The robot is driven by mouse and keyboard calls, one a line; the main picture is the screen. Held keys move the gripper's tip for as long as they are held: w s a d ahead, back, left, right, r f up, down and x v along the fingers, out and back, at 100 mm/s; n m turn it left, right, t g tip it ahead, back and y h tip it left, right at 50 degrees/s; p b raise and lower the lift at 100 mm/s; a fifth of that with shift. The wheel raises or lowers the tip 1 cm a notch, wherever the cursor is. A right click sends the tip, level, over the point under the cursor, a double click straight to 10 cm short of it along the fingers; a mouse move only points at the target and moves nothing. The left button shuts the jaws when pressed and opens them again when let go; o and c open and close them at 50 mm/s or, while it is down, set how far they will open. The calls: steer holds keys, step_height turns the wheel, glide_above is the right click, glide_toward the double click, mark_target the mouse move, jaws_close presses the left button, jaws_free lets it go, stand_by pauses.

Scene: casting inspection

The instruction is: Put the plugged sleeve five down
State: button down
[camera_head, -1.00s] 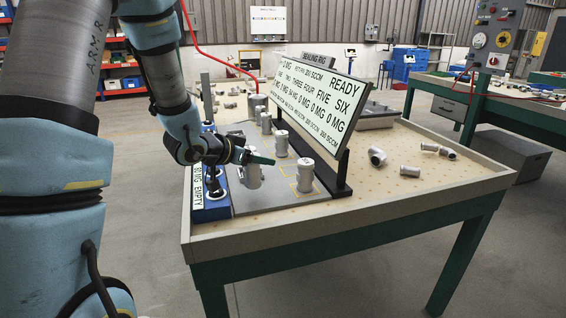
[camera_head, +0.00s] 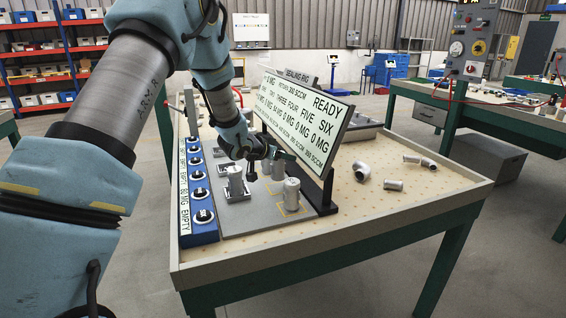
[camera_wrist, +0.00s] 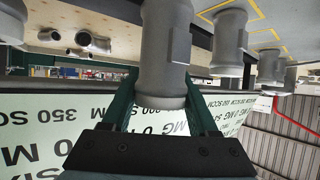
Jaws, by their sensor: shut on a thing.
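My gripper (camera_head: 284,155) is shut on a grey metal sleeve, beside the tilted panel. The held sleeve shows large between the green fingers in the wrist view (camera_wrist: 165,50). Its far end runs out of that view, so I cannot tell whether it touches the grey plate (camera_head: 255,218). In the head view it is partly hidden by the gripper. A similar sleeve (camera_head: 292,193) stands nearer the front on a yellow-outlined spot. More sleeves (camera_wrist: 230,42) stand in a row beside the held one.
The tilted sign panel (camera_head: 305,115) with slot names and READY stands close to the gripper's right. A row of blue units (camera_head: 203,222) with dark fittings lines the left edge. Loose pipe pieces (camera_head: 393,185) lie on the right of the table, with free room around them.

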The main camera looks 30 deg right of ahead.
mark_target(283, 165)
steer(key=shift+d+f+p, duration=0.1)
steer(key=shift+f+p, duration=0.35)
steer(key=shift+f, duration=1.3)
steer(key=shift+f, duration=0.1)
steer(key=shift+c, duration=0.8)
jaws_free()
steer(key=b+v, duration=0.2)
steer(key=v, duration=1)
